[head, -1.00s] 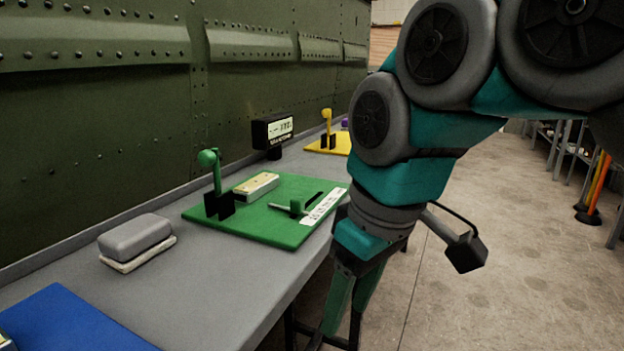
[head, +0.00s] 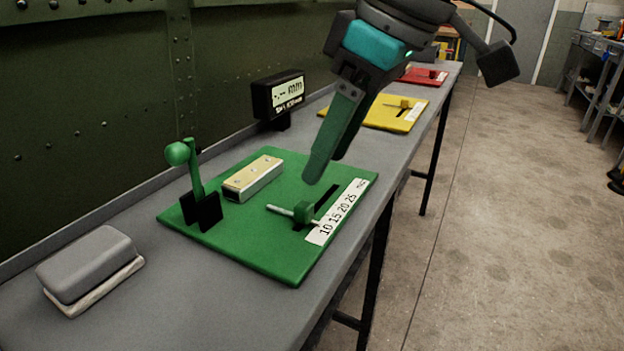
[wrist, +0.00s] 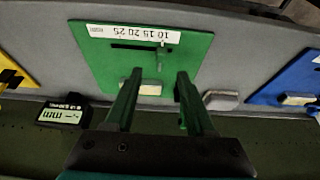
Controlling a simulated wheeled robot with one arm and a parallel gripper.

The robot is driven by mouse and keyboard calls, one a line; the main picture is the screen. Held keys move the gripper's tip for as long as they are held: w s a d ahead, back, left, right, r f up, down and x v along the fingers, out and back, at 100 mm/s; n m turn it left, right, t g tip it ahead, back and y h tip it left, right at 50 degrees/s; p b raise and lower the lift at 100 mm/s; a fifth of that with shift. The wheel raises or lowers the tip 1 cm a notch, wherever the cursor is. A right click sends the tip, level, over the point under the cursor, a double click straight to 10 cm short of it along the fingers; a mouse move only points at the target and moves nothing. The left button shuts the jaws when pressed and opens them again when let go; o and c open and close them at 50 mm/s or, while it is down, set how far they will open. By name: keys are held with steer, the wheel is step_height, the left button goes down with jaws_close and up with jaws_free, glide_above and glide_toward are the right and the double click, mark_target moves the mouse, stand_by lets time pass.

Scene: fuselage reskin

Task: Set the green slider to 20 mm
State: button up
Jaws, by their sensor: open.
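The green slider (head: 304,212) is a small green block with a pale rod, set in a dark slot on the green board (head: 265,262). Its pointer lies near the 10 end of the white scale (head: 338,212), marked 10 15 20 25. In the wrist view the slider (wrist: 160,58) stands beyond my fingertips, between them in the picture. My gripper (head: 328,170) is open and empty above the board, apart from the slider. It also shows in the wrist view (wrist: 155,75).
A green-knobbed lever (head: 195,175) and a pale block (head: 253,178) stand on the board. A black display (head: 278,97), reading dashes and mm, stands behind. A grey block (head: 88,265) lies left. Yellow (head: 395,117) and red (head: 422,76) boards lie farther along the bench.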

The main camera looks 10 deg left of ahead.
mark_target(305, 204)
steer(key=shift+x, duration=3.6)
steer(key=shift+s, duration=0.15)
jaws_close()
